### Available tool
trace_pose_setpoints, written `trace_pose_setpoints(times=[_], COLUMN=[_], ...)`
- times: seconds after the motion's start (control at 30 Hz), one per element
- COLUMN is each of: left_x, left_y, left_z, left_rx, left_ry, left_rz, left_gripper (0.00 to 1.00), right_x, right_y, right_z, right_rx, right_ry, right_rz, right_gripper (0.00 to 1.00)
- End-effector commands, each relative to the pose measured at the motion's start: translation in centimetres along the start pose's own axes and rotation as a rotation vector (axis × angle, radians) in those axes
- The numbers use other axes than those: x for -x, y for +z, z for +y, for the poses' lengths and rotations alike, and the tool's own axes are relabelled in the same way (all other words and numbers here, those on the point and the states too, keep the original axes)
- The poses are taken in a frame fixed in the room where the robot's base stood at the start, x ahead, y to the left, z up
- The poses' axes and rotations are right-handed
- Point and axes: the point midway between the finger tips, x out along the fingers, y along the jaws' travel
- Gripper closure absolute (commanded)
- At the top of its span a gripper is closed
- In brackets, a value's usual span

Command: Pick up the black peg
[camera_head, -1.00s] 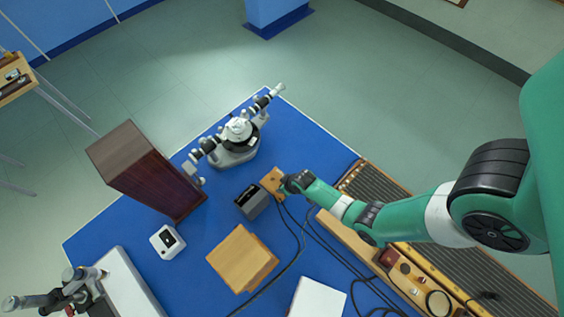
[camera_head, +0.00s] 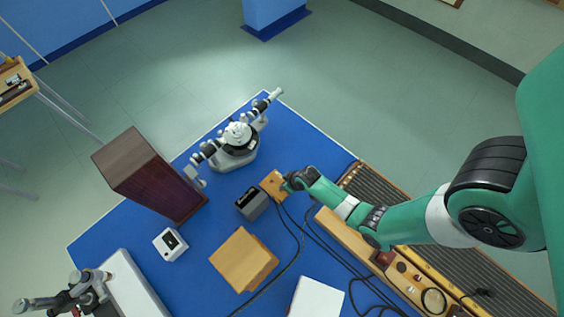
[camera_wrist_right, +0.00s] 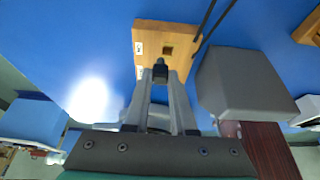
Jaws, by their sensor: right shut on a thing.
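A small black peg (camera_wrist_right: 160,74) sits between the fingertips of my right gripper (camera_wrist_right: 161,78) in the right wrist view. The fingers are closed on it. Behind it lies a wooden block (camera_wrist_right: 150,38) with a dark square hole and small white labels; I cannot tell whether the peg touches it. In the head view the block (camera_head: 272,187) lies on the blue table at the tip of my right gripper (camera_head: 289,183); the peg is too small or hidden to make out there. My left gripper is not in view.
A grey box (camera_head: 252,203) stands close to the block, with dark cables on the other side. A spectrometer (camera_head: 237,147), a tall dark wooden box (camera_head: 150,178), a light wooden box (camera_head: 243,260) and a white device (camera_head: 170,244) stand on the blue table (camera_head: 215,220).

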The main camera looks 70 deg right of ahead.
Motion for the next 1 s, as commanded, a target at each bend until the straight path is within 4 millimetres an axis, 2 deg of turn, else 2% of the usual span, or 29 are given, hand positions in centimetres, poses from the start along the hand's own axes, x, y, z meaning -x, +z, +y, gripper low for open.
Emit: trace_pose_setpoints(times=[0.03,0.1,0.17,0.2,0.3,0.43,0.6,0.8,1.0], left_x=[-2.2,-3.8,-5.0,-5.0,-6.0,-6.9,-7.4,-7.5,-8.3], left_y=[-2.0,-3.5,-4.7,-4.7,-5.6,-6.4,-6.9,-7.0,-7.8], left_z=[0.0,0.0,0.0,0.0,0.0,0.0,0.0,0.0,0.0], left_rx=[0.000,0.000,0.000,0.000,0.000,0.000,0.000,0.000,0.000], left_ry=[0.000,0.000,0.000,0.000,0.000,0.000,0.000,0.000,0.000], left_rz=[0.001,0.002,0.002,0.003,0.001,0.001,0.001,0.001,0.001], left_gripper=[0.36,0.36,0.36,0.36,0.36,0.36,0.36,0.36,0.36], right_x=[3.0,5.3,7.0,7.2,8.8,10.2,10.8,10.9,11.9], right_y=[-0.4,-0.3,-0.1,0.8,2.0,3.0,3.7,3.8,3.3], right_z=[1.0,2.3,3.3,4.5,6.7,8.7,9.9,10.0,10.0], right_rx=[-0.008,-0.009,-0.010,-0.014,-0.015,-0.011,-0.004,0.000,0.000], right_ry=[0.003,0.003,0.003,0.005,0.004,0.003,0.001,0.000,0.000], right_rz=[-0.001,-0.001,0.000,-0.003,-0.001,0.000,0.000,0.001,0.001], right_gripper=[1.00,1.00,1.00,1.00,1.00,1.00,1.00,1.00,1.00])
